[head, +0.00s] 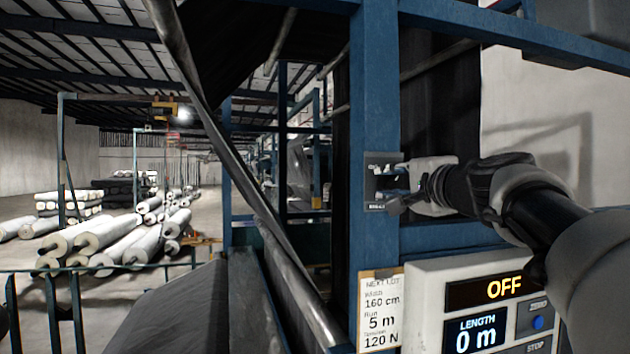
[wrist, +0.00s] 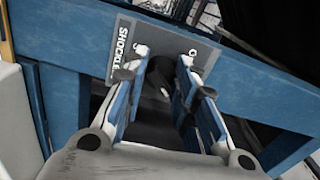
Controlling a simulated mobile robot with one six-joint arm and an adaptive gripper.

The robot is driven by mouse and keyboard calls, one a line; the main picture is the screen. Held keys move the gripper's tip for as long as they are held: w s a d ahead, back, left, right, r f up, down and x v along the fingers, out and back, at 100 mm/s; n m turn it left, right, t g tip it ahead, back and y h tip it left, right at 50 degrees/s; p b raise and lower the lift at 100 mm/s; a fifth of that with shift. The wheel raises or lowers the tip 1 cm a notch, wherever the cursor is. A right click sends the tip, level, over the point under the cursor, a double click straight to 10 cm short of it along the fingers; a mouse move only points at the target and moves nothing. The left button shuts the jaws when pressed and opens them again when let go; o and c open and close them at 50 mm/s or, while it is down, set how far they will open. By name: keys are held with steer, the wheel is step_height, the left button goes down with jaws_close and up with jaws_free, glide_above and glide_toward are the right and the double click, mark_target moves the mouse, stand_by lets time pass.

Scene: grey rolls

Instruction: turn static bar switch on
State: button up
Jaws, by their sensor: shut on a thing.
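The static bar switch is a small grey plate (head: 374,160) on the blue upright post, with a dark knob (wrist: 160,72) between my fingers in the wrist view. My gripper (head: 393,188) reaches in from the right, its fingertips at the plate. In the wrist view the two blue-padded fingers stand on either side of the knob, shut on it. The fingers hide part of the knob, and I cannot read its setting. Lettering that starts "SHOCKLE" shows on the plate.
A control panel (head: 428,300) below my arm shows "OFF" and "LENGTH 0 m". A paper card (head: 380,312) hangs on the blue post (head: 375,90). A slanted metal bar (head: 232,165) crosses left of it. Pale rolls (head: 135,245) lie on the floor far left.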

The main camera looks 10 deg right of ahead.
steer(key=shift+m, duration=0.7)
steer(key=shift+c, duration=0.2)
steer(key=o, duration=1.1)
